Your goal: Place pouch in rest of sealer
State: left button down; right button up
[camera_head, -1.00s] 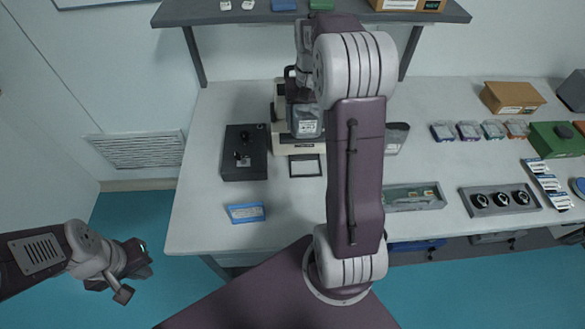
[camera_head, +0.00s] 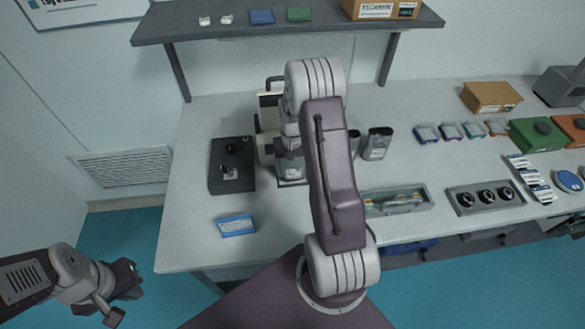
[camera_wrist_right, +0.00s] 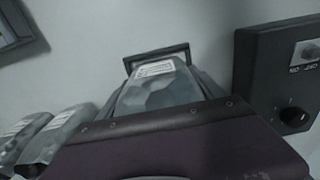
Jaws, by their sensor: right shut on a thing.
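A grey foil pouch (camera_head: 291,168) with a white label hangs at my right gripper (camera_head: 288,147), in front of the cream sealer (camera_head: 266,122). The right gripper is shut on it; its fingertips are largely hidden by my own arm. In the right wrist view the pouch (camera_wrist_right: 158,88) lies in front of a dark rectangular frame (camera_wrist_right: 184,52), which looks like the rest. In the head view the pouch covers most of that frame; whether they touch cannot be told.
A black control box (camera_head: 231,180) with knobs stands left of the sealer; it also shows in the right wrist view (camera_wrist_right: 262,75). Other pouches (camera_head: 376,144) stand to the right. A blue box (camera_head: 236,226) lies at the front left. A grey tray (camera_head: 420,206) is at right.

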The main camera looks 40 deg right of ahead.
jog(key=shift+w+d+f, duration=0.1)
jog(key=shift+f, duration=0.6)
jog(key=o, duration=1.7)
jog(key=shift+c, duration=0.2)
notch_tip(320, 180, up, 12)
jog(key=shift+r+b, duration=0.2)
jog(key=shift+b, duration=0.15)
jog(key=s+a+f+n, duration=0.1)
jog(key=s+a+n, duration=0.1)
jog(key=s+a, duration=0.4)
jog(key=s+a+f+n+t, duration=0.1)
jog(key=s+a+n, duration=0.2)
jog(key=s+a, duration=0.3)
jog(key=a, duration=0.5)
jog(key=shift+s+n, duration=0.3)
